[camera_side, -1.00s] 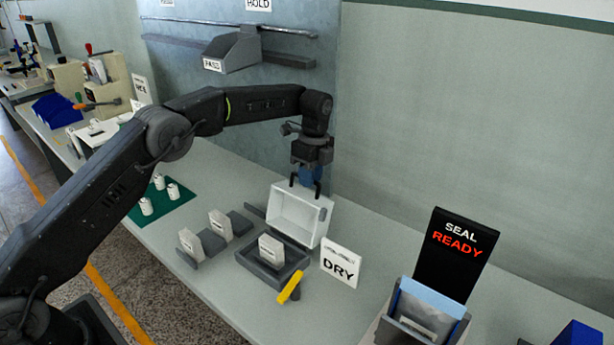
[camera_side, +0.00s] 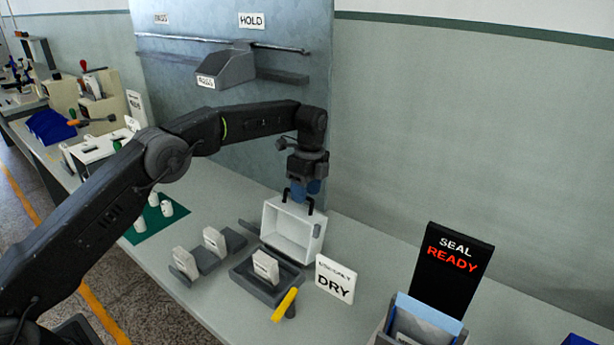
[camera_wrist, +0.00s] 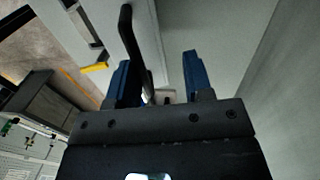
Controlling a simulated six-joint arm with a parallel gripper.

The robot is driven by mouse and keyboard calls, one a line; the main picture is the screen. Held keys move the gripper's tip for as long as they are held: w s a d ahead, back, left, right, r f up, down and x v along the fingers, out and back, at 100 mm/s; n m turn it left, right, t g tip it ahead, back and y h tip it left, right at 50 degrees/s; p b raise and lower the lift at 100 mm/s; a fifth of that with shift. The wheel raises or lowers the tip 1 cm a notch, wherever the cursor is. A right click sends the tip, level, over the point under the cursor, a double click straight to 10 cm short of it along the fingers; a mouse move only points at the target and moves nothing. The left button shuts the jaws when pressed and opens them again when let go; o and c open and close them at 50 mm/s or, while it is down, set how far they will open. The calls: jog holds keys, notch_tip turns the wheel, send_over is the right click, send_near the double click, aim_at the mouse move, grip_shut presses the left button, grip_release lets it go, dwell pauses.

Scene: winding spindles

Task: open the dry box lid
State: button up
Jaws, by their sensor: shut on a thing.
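The dry box (camera_side: 246,284) is a dark grey open tray on the bench, with a white block (camera_side: 265,266) inside. Its white lid (camera_side: 290,231) stands raised at the tray's back edge, hollow inner face toward the side camera. A black handle (camera_side: 311,206) sits at the lid's top edge; it also shows in the wrist view (camera_wrist: 130,40). My gripper (camera_side: 305,192), with blue fingers, is shut on the handle from above. In the wrist view my gripper's fingers (camera_wrist: 160,70) stand apart with the dark handle beside the left one; the exact contact is hidden.
A DRY sign (camera_side: 335,279) stands right of the box, and a yellow-handled piece (camera_side: 285,304) at its front. White blocks in grey holders (camera_side: 207,261) stand left. The SEAL READY display (camera_side: 452,268) is farther right. A wall panel (camera_side: 220,110) rises behind.

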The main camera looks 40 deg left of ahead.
notch_tip(320, 180, up, 6)
jog(key=shift+w+r, duration=0.25)
jog(key=shift+w, duration=0.1)
notch_tip(320, 180, up, 9)
jog(key=n+t, duration=0.2)
jog(key=n, duration=0.2)
send_over(295, 210)
jog(key=s+r+n+t, duration=0.1)
jog(key=s+r+n, duration=0.4)
jog(key=s, duration=0.6)
jog(key=s+f+n+t, duration=0.2)
jog(key=s+f+n, duration=0.1)
jog(key=s, duration=0.8)
jog(key=s+a+f+n+t, duration=0.1)
jog(key=s+f+n, duration=0.3)
jog(key=s, duration=0.8)
jog(key=shift+s+a+f+n+t, duration=0.25)
jog(key=shift+n+t, duration=0.25)
jog(key=shift+n, duration=0.4)
